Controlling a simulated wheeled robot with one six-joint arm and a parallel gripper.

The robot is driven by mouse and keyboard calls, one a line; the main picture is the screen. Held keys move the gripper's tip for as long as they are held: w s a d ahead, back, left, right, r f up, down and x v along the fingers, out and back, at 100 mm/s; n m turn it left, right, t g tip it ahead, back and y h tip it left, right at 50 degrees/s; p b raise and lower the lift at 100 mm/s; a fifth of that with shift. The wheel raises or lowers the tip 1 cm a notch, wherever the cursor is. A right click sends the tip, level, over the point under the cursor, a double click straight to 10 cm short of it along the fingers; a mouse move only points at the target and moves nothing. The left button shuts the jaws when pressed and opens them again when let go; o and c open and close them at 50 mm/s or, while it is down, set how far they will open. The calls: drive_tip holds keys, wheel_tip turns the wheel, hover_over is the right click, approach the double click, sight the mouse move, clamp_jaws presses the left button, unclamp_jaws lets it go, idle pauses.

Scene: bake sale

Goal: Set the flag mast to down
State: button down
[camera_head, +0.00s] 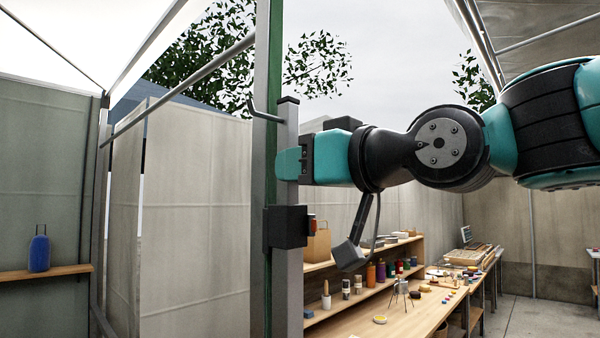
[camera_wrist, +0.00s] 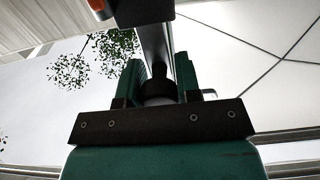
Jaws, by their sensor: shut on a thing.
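The flag mast (camera_head: 293,196) is a grey upright post with a dark cap at its top, left of the middle in the head view. A dark block (camera_head: 286,227) with a small orange-red part sits around it lower down. My teal and black gripper (camera_head: 288,163) reaches in from the right and is shut on the mast between the cap and the block. In the wrist view, the mast (camera_wrist: 153,45) runs between the two teal fingers of my gripper (camera_wrist: 159,78). The dark block (camera_wrist: 140,12) shows at the top edge there. No flag cloth can be made out.
A green-edged pole (camera_head: 264,60) stands right beside the mast, with a bent metal hook (camera_head: 262,112) near its top. Wooden shelves (camera_head: 385,309) with bottles and jars lie below my arm. A blue bottle (camera_head: 39,252) stands on a shelf at the left.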

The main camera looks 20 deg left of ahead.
drive_tip(key=shift+f+g, duration=0.3)
drive_tip(key=shift+f, duration=0.15)
drive_tip(key=c, duration=1.1)
unclamp_jaws()
drive_tip(key=shift+o, duration=1.3)
drive_tip(key=shift+r, duration=0.15)
drive_tip(key=b+v, duration=0.7)
drive_tip(key=v, duration=1)
drive_tip(key=shift+s, duration=0.25)
drive_tip(key=shift+d, duration=0.15)
